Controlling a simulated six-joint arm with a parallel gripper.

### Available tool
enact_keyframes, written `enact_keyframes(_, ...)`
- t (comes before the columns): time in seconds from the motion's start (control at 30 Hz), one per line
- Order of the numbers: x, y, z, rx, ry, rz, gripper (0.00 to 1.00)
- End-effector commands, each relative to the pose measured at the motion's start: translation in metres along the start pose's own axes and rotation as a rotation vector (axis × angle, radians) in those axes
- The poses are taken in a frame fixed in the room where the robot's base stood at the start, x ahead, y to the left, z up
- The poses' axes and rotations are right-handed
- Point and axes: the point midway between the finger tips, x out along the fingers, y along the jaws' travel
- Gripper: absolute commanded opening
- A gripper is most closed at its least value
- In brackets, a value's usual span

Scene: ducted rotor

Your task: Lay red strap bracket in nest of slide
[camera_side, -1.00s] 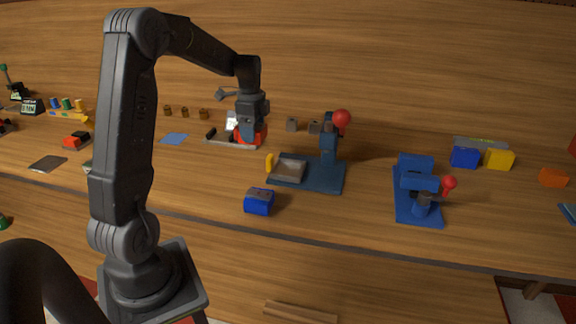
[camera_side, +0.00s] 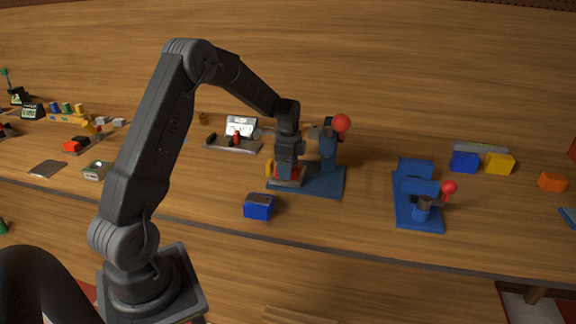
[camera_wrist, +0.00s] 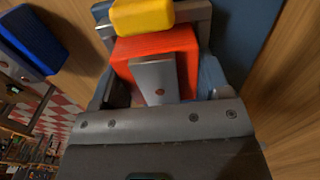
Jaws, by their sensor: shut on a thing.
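The red strap bracket (camera_wrist: 180,45) is between the jaws of my gripper (camera_wrist: 165,88) in the wrist view, with a silver plate in front of its red face. In the side view, only a bit of red shows at my gripper (camera_side: 288,176). My gripper points down over the slide's grey nest (camera_wrist: 193,15), which has a yellow block (camera_wrist: 142,15) at one end. In the side view that yellow block (camera_side: 269,168) is left of the jaws. I cannot tell whether the bracket touches the nest floor; jaws and bracket hide it.
The slide sits on a dark blue base (camera_side: 322,184) with an upright post and red ball (camera_side: 341,123) close right of my gripper. A blue block (camera_side: 259,207) lies in front. A blue lever fixture (camera_side: 415,200) stands to the right. A grey holder (camera_side: 233,145) is behind left.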

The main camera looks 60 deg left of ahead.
Motion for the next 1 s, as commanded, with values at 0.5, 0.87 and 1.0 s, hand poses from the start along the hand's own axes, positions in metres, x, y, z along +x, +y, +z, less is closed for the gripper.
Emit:
enact_keyframes(0.5,0.009,0.000,0.000,0.000,0.000,-0.001,0.39)
enact_keyframes(0.87,0.015,0.001,0.002,0.001,-0.004,0.003,0.84)
enact_keyframes(1.0,0.015,0.001,0.002,0.002,-0.005,0.004,0.95)
